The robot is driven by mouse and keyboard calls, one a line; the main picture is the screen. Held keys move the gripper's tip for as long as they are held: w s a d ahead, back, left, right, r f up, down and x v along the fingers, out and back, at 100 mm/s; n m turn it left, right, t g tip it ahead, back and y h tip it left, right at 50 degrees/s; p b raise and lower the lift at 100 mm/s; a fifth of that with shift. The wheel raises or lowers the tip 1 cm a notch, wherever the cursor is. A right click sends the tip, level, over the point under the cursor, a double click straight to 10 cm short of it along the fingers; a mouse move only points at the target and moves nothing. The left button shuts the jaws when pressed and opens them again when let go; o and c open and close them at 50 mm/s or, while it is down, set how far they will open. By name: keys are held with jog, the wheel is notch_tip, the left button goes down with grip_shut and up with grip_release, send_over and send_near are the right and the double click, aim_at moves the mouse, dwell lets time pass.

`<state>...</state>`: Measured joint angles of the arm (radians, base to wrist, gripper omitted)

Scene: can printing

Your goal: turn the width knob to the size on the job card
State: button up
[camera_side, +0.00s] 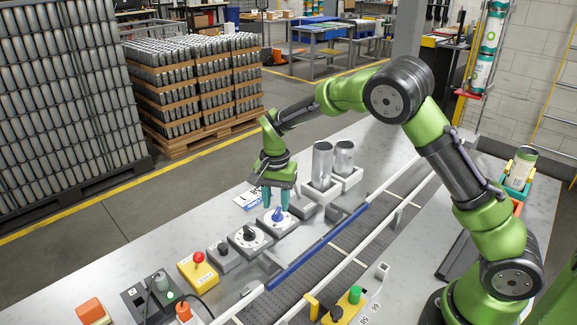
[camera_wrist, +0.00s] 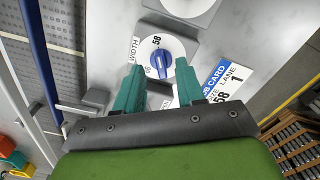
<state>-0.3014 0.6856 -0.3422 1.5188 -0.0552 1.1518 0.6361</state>
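The width knob (camera_side: 277,215) is blue on a white round dial, on a grey box. In the wrist view the blue knob (camera_wrist: 162,60) has a white line, and "58" shows at the dial's upper edge; another number at lower left is hard to read. Which number the line points to I cannot tell for sure. My gripper (camera_side: 275,205) points down just above the knob. Its teal fingers (camera_wrist: 160,67) are open, one to each side of the knob, with no clear contact. The job card (camera_wrist: 222,86) reads size 58, lane 1; it also lies behind the knob in the side view (camera_side: 247,200).
A black knob on a white dial (camera_side: 250,235) stands beside the width knob, then a yellow box with a red button (camera_side: 198,270). The conveyor (camera_side: 335,255) with a blue rail runs in front. Two silver cans (camera_side: 322,162) stand behind to the right.

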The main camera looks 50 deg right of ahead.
aim_at(276, 211)
notch_tip(276, 211, up, 14)
jog(key=shift+r, duration=0.15)
dwell(0.3)
jog(key=s+r+n+t+y, duration=0.1)
jog(key=s+r+n+t, duration=0.1)
jog(key=s, duration=1)
jog(key=s+r+n+t+y, duration=0.1)
jog(key=s+n+t, duration=0.4)
jog(key=s, duration=0.7)
jog(key=shift+s+r+n, duration=0.25)
jog(key=shift+r+n, duration=0.35)
jog(key=shift+o, duration=0.4)
